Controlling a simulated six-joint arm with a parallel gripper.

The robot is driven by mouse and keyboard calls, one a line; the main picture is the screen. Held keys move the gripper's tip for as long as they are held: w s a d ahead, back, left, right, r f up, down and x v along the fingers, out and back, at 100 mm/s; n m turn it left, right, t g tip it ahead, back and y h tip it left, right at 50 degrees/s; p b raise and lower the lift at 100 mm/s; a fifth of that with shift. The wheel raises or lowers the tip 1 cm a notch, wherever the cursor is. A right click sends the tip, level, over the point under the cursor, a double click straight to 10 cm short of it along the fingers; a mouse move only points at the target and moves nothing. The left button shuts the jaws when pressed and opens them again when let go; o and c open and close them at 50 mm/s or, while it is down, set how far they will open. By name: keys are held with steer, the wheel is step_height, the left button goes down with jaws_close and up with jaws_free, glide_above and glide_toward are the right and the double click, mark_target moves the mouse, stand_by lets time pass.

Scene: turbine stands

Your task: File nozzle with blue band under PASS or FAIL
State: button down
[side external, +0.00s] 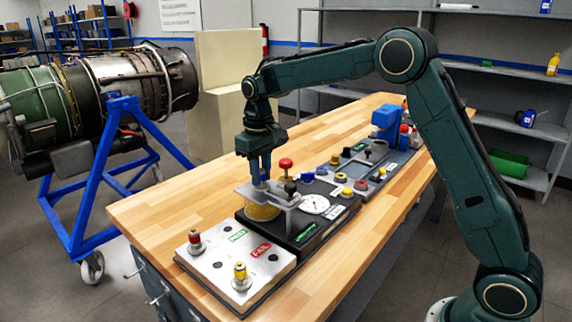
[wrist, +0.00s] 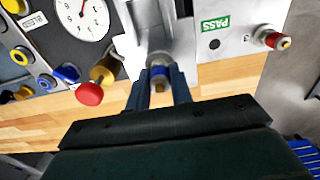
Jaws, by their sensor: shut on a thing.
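My gripper (wrist: 158,92) is shut on the nozzle with the blue band (wrist: 159,72), which shows between the fingers in the wrist view. In the side view my gripper (side external: 261,176) points down over the metal plate of the test fixture (side external: 245,190); the fingers mostly hide the nozzle there. I cannot tell whether the nozzle touches the plate. The silver filing board (side external: 218,262) is at the near end of the bench, with a green PASS label (side external: 237,235) and a red FAIL label (side external: 261,251). The PASS label also shows in the wrist view (wrist: 215,24).
A red-banded nozzle (side external: 195,243) stands on the PASS side and a yellow-banded nozzle (side external: 241,277) on the FAIL side. Dark open holes lie beside them. The fixture has a dial gauge (side external: 314,204) and a red knob (side external: 286,163). Bare wood lies left of the fixture.

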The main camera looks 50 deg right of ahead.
steer(key=shift+r, duration=0.85)
stand_by(0.5)
steer(key=shift+r, duration=2)
steer(key=shift+r, duration=0.5)
step_height(320, 180, up, 4)
steer(key=w+a+f, duration=0.1)
steer(key=w+a, duration=0.1)
steer(key=a, duration=0.8)
step_height(320, 180, down, 8)
steer(key=shift+f, duration=0.2)
steer(key=shift+s+a+f, duration=0.1)
steer(key=shift+f, duration=0.1)
steer(key=shift+f, duration=2.15)
